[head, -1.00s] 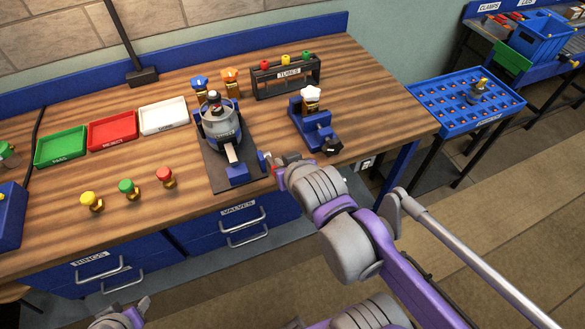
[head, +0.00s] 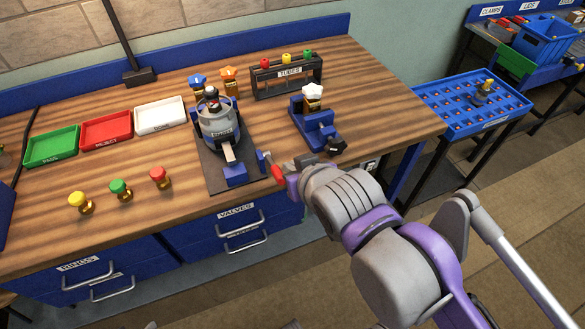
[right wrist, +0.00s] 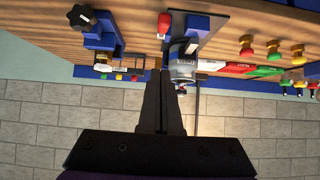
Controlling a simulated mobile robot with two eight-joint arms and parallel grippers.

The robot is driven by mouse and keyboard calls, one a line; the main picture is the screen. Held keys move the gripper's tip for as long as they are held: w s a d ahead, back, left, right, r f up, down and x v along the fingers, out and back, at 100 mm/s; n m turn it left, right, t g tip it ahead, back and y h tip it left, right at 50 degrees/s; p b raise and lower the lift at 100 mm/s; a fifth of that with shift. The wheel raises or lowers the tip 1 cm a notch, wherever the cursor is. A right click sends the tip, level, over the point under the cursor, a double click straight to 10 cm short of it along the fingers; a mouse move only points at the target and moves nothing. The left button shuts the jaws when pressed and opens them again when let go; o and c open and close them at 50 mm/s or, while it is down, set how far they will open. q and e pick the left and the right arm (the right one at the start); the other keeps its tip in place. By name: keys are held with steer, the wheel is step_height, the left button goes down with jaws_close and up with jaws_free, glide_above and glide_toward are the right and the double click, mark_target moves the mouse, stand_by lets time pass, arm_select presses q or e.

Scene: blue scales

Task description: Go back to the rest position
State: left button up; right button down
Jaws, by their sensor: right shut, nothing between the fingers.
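My right gripper (right wrist: 160,75) is shut, and its two dark fingers meet with nothing between them in the right wrist view. In the head view my right arm comes in from the lower right and its wrist hangs at the bench's front edge. Its fingers are mostly hidden there by the wrist. The wrist is close to the red-tipped lever (head: 277,173) of the grey scale fixture (head: 217,125); I cannot tell whether they touch. Of my left arm only a sliver shows at the bottom edge of the head view.
A blue clamp fixture with a white knob (head: 313,97) stands right of the scale. A tube rack (head: 287,78) stands behind. Green (head: 50,150), red (head: 106,132) and white (head: 160,116) trays and three loose valves lie left. A blue side table (head: 455,100) stands right.

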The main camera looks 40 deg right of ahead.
stand_by(0.4)
steer(key=s+a+f+n+g+y, duration=0.1)
steer(key=s+a+f+g, duration=0.1)
steer(key=f, duration=0.6)
steer(key=s+a+f+n+g+y+p, duration=0.1)
steer(key=a+f, duration=0.3)
steer(key=f, duration=0.5)
steer(key=shift+s+f+n+g, duration=0.3)
steer(key=shift+s+g, duration=0.4)
steer(key=shift+g, duration=0.2)
